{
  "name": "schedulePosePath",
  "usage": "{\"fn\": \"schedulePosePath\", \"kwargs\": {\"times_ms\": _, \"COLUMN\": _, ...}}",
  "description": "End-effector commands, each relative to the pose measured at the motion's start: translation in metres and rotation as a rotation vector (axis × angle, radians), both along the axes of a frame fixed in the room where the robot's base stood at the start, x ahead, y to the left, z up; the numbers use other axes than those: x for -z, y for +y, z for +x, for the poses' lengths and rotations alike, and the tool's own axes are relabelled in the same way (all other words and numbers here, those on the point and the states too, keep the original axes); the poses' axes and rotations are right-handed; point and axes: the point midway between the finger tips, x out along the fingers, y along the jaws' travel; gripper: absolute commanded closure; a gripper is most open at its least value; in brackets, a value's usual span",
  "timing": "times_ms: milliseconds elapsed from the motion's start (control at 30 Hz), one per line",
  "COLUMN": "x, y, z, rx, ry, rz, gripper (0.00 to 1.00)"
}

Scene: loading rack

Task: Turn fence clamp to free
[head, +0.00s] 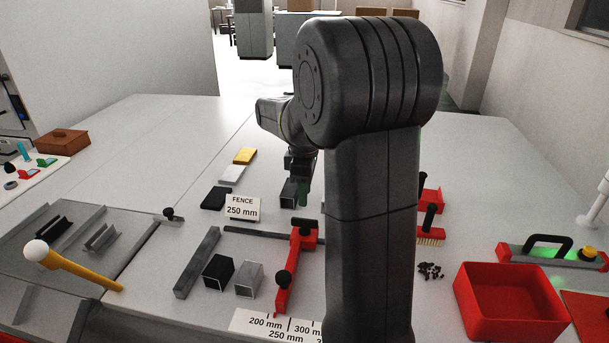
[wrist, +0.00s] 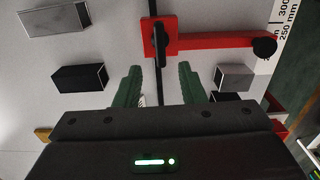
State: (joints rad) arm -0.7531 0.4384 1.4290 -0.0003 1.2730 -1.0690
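The red fence (head: 296,262) lies across a dark rail (head: 258,235). It also shows in the wrist view (wrist: 215,41), with a round black knob (wrist: 264,47) at its right end. The fence clamp is a black lever (wrist: 160,42) on the fence's red head, lying roughly along the rail; it shows in the head view too (head: 305,222). My gripper (wrist: 160,86) has its two green fingers spread, with nothing held between them. In the head view my gripper (head: 302,192) hangs above the table, beyond the clamp and apart from it. My arm hides part of the table.
A black block (head: 218,269) and a grey block (head: 249,279) stand left of the fence, beside a long grey bar (head: 198,262). A sign (head: 242,208) reads "FENCE 250 mm". A red bin (head: 510,302) is at right.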

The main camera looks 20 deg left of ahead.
Motion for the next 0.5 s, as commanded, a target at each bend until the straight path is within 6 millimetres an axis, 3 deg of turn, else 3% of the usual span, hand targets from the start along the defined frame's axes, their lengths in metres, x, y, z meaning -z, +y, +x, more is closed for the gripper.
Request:
{"fn": "schedulePosePath", "kwargs": {"times_ms": 200, "x": -0.039, "y": 0.001, "z": 0.001, "rx": 0.000, "ry": -0.002, "rz": 0.001, "gripper": 0.64}}
{"fn": "schedulePosePath", "kwargs": {"times_ms": 500, "x": -0.053, "y": 0.000, "z": 0.000, "rx": 0.000, "ry": 0.000, "rz": 0.000, "gripper": 0.64}}
